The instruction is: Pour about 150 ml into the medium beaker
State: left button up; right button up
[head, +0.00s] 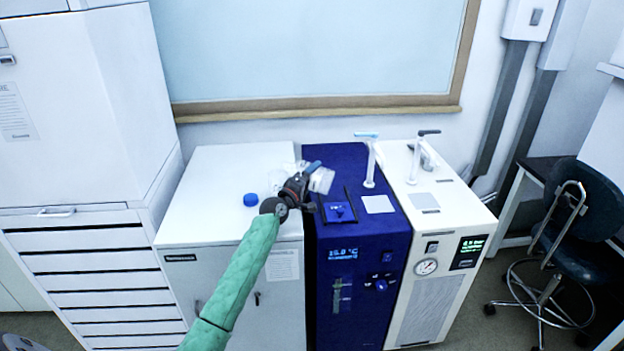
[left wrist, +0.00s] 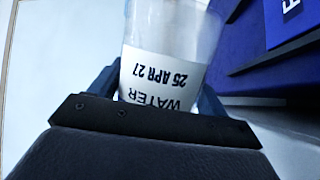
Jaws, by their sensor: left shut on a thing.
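My left gripper (head: 316,178) is shut on a clear bottle (head: 322,181) above the cabinet's right edge, near the blue unit. In the left wrist view the bottle (left wrist: 165,65) stands between the two fingers, with a white label reading WATER, 25 APR 27, upside down in the picture. Its far end is cut off there, and its liquid level cannot be told. A faint clear vessel (head: 277,181) shows on the cabinet top left of the gripper, partly hidden by it; I cannot tell whether it is the medium beaker. My right gripper is not in view.
A blue cap (head: 250,199) lies on the white cabinet top (head: 215,190), whose left part is clear. The blue unit (head: 345,260) and white unit (head: 440,290), each with a tap post on top, stand to the right. A stool (head: 570,220) is farther right.

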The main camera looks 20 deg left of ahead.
pick_arm(q)
jog(key=shift+r, duration=0.2)
jog(key=shift+r+n, duration=0.35)
jog(key=shift+n, duration=0.25)
jog(key=shift+r+t, duration=0.2)
jog(key=shift+t, duration=0.1)
dwell(2.4)
dwell(1.2)
jog(key=shift+a+f+m+g, duration=0.1)
jog(key=shift+f+m+g, duration=0.4)
jog(key=shift+f+m, duration=0.45)
jog(key=shift+r+m+g+p, duration=0.3)
jog(key=shift+r+m+p, duration=0.15)
jog(key=shift+m+p, duration=0.6)
jog(key=shift+a+m+p, duration=0.1)
jog(key=shift+m+p, duration=0.45)
jog(key=shift+m, duration=0.05)
jog(key=shift+f+g, duration=0.15)
jog(key=shift+g, duration=0.15)
